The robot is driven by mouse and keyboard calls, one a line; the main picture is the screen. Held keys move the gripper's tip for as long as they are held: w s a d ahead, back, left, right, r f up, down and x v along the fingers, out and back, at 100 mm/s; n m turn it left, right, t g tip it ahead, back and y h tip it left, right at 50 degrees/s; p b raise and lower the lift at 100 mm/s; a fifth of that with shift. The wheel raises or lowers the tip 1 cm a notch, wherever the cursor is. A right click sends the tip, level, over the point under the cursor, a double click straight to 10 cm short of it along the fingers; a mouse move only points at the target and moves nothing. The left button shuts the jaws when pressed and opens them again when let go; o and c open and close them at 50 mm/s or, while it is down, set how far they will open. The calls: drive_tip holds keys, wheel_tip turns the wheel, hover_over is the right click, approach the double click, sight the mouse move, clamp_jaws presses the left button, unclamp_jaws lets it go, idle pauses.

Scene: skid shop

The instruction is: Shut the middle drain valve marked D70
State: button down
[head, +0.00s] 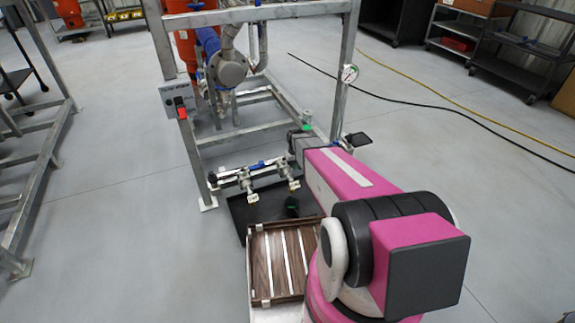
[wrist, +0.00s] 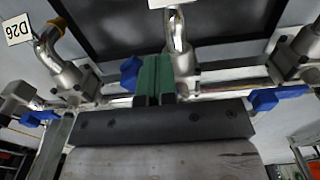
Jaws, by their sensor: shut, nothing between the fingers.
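In the wrist view, my gripper (wrist: 153,80) has green fingers pressed together, empty, in front of the middle valve (wrist: 181,62). The blue handle (wrist: 130,74) of the middle valve shows just left of the fingers. The fingers hide part of it, and I cannot tell whether they touch it. The white tag (wrist: 166,3) above the middle valve is cut off and unreadable. In the head view, the valve row (head: 246,175) is low on the skid, with my arm covering its right end. I cannot make out the fingers clearly there.
Another with a blue handle (wrist: 278,97) stands right. A black tray (head: 238,210) lies below the row. Open floor (head: 120,240) lies left.

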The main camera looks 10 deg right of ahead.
drive_tip(key=shift+w+d, duration=0.5)
drive_tip(key=shift+d, duration=0.3)
drive_tip(key=shift+d, duration=0.1)
drive_tip(key=shift+w+d, duration=0.75)
drive_tip(key=shift+w, duration=0.1)
drive_tip(key=shift+w+d, duration=0.6)
drive_tip(key=shift+w, duration=0.2)
drive_tip(key=shift+w, duration=0.15)
